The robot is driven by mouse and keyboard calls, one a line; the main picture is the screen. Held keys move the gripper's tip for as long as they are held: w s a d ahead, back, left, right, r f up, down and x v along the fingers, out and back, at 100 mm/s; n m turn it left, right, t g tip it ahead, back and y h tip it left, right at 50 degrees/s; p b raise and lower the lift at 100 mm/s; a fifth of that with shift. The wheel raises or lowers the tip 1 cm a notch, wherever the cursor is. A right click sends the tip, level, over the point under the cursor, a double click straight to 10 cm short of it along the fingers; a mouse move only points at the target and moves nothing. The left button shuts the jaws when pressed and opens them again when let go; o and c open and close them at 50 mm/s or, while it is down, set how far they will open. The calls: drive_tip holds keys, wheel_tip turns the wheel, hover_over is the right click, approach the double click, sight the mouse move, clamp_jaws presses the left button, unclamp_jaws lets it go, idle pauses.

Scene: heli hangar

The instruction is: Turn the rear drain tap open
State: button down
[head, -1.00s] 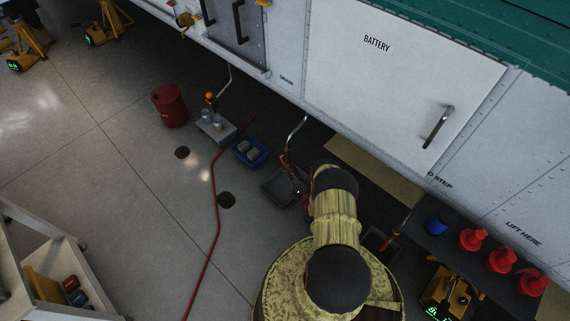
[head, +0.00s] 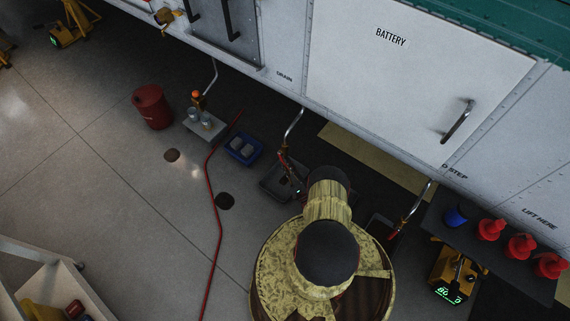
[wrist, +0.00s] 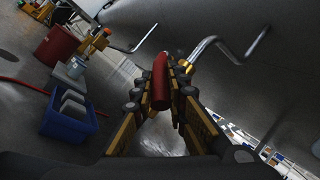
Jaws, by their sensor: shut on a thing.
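The middle drain pipe (head: 293,123) comes down bent from the white hull's underside, with a red-handled tap (head: 283,160) at its lower end. In the wrist view, my gripper (wrist: 160,90) is shut on the red tap handle (wrist: 161,78). The bent silver pipe (wrist: 208,45) and its brass fitting show just beyond the fingers. In the head view my arm hides most of the gripper beside this tap. Another drain pipe (head: 416,205) with a red handle (head: 393,234) hangs to the right. A third pipe (head: 214,76), with an orange-topped tap (head: 197,97), hangs to the left.
A dark tray (head: 269,183) lies below the middle tap. A blue bin (head: 243,158), a red drum (head: 152,106) and a red hose (head: 215,215) are on the floor to the left. A dark bench (head: 485,253) with red and blue items stands right. Open floor lies at left.

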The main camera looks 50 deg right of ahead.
drive_tip(key=shift+f, duration=0.1)
drive_tip(key=c, duration=1.8)
unclamp_jaws()
drive_tip(key=shift+o, duration=0.2)
wheel_tip(320, 180, up, 8)
drive_tip(key=shift+d+r, duration=0.15)
drive_tip(key=shift+r, duration=0.9)
